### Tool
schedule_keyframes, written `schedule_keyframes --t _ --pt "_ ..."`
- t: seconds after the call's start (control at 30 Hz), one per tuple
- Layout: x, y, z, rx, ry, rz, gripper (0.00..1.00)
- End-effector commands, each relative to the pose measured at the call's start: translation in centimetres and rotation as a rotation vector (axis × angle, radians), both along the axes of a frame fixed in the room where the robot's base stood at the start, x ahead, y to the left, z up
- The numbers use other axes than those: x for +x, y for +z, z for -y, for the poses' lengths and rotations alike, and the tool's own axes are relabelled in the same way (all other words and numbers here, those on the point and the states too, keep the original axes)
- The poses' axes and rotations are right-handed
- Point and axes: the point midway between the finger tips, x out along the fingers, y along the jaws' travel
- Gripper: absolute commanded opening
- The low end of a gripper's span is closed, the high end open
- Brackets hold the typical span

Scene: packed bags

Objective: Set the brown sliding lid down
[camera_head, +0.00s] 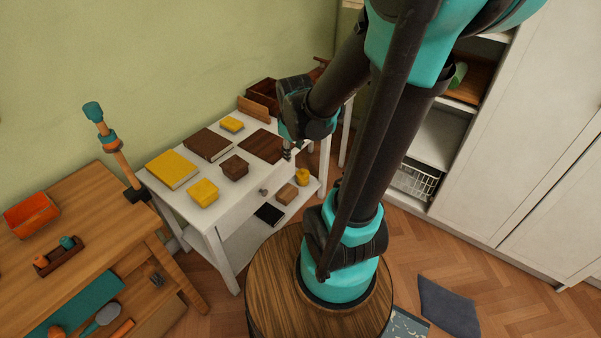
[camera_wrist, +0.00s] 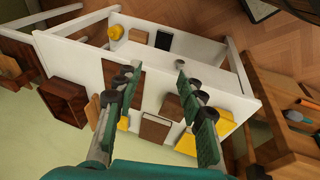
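A flat dark brown panel, which looks like the sliding lid (camera_head: 262,146), lies on the white table (camera_head: 226,206) near its right end. In the wrist view the lid (camera_wrist: 136,80) lies on the tabletop, partly hidden behind one finger. My gripper (camera_head: 288,153) is above the table's right end, by the lid's right edge. In the wrist view my gripper (camera_wrist: 156,75) has its fingers wide apart, with nothing held between them. How high the fingertips are above the table is hard to tell.
A brown book (camera_head: 208,144), a small brown box (camera_head: 234,167), a yellow book (camera_head: 172,170) and yellow blocks (camera_head: 203,192) share the tabletop. A dark wooden box (camera_head: 263,90) stands behind its right end. A wooden workbench (camera_head: 95,215) is at left, white cabinets (camera_head: 530,130) at right.

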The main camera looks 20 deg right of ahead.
Motion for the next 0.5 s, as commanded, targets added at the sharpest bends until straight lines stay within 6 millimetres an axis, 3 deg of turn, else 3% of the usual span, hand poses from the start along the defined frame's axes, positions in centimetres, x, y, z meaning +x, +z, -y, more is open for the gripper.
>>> schedule_keyframes --t 0.03,0.2,0.33,0.5 --pt "-1.7 -0.2 0.1 0.037 -0.086 0.015 0.4" --pt "-5.8 -1.0 -0.2 0.163 -0.361 0.053 0.4" --pt "-7.7 -1.6 -0.3 0.228 -0.502 0.068 0.4" --pt "-8.6 -2.0 -0.4 0.265 -0.578 0.075 0.4"
